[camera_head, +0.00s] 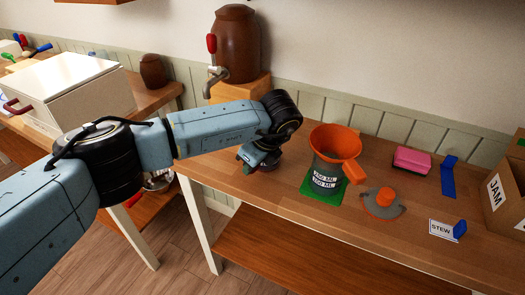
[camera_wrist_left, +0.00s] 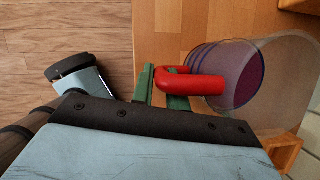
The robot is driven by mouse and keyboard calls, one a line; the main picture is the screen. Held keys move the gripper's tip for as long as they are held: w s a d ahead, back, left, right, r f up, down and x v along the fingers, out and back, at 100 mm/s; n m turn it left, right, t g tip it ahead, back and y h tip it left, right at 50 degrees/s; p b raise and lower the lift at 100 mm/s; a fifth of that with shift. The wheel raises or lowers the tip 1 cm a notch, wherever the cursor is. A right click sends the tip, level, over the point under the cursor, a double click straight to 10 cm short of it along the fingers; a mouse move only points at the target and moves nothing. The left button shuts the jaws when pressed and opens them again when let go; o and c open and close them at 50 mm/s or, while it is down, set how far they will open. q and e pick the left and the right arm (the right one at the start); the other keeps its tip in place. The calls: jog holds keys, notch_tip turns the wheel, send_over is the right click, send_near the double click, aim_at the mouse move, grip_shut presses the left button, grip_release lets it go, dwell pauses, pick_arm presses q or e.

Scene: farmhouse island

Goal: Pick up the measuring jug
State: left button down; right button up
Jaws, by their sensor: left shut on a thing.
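In the left wrist view, the measuring jug (camera_wrist_left: 255,75) is a clear vessel with purple and blue bands and a red handle (camera_wrist_left: 203,84). My left gripper (camera_wrist_left: 165,88) has its green fingers shut on that red handle. In the head view my left gripper (camera_head: 248,163) is over the left end of the wooden table, and my wrist hides most of the jug. I cannot tell whether the jug's base touches the table. My right gripper is in neither view.
Right of my left gripper, a labelled grey pot (camera_head: 327,178) with an orange funnel (camera_head: 334,141) stands on a green mat. Farther right are a grey disc with an orange knob (camera_head: 386,196), a pink block (camera_head: 412,160) and a STEW card (camera_head: 444,230). A brown dispenser (camera_head: 237,45) stands behind.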

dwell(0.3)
pick_arm(q)
notch_tip(320, 180, up, 10)
jog(key=shift+r, duration=0.1)
dwell(0.4)
jog(key=c, duration=2)
grip_release()
jog(key=shift+c, duration=0.2)
grip_shut()
